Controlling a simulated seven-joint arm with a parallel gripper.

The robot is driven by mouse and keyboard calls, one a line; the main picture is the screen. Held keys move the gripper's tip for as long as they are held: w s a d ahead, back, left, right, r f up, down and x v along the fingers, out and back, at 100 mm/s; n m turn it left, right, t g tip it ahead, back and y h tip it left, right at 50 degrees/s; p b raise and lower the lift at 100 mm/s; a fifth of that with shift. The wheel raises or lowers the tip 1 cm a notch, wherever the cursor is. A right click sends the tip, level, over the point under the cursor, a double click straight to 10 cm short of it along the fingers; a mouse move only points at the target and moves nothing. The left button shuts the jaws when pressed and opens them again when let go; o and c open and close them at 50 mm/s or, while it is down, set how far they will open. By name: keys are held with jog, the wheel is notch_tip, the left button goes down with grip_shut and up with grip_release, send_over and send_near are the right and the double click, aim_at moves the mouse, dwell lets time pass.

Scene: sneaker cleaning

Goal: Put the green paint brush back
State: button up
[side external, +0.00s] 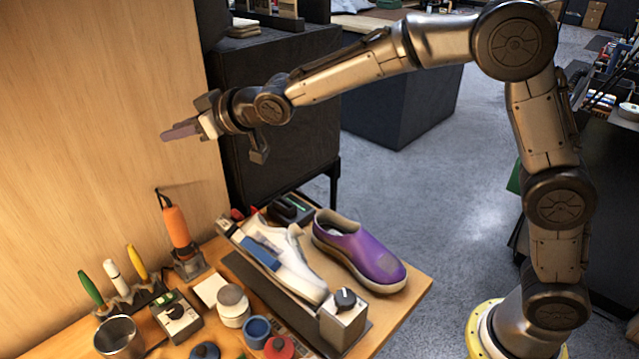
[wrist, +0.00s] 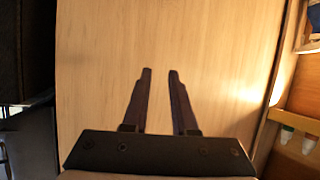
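The green paint brush (side external: 91,288) stands handle up, slightly tilted, at the left end of a small brush rack (side external: 131,299). A white-handled brush (side external: 117,277) and a yellow-handled brush (side external: 137,263) stand beside it. The brush's lower end is hidden. My gripper (side external: 166,136) is high above the table near the wooden wall, well above and right of the green brush. In the wrist view my gripper (wrist: 160,72) shows two dark fingers apart with only bare wood between them, so it is open and empty.
An orange tool (side external: 175,226) stands right of the rack. A metal cup (side external: 119,339), a small box (side external: 180,316), jars (side external: 232,305) and a blue pot (side external: 257,329) crowd the front. White (side external: 284,262) and purple (side external: 358,250) shoes sit at right. Air around my gripper is free.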

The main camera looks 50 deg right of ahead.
jog(key=s+d+r+m+g+h, duration=0.2)
jog(key=s+d+m+g+h, duration=0.15)
jog(key=s+d, duration=1.55)
jog(key=s+d+f+g, duration=0.1)
jog(key=s+f, duration=0.3)
jog(key=s, duration=0.8)
jog(key=s+d+f+m+g+h, duration=0.1)
jog(key=s+f, duration=0.3)
jog(key=s, duration=0.8)
jog(key=shift+d+g, duration=0.65)
jog(key=shift+d, duration=0.25)
jog(key=shift+h, duration=0.25)
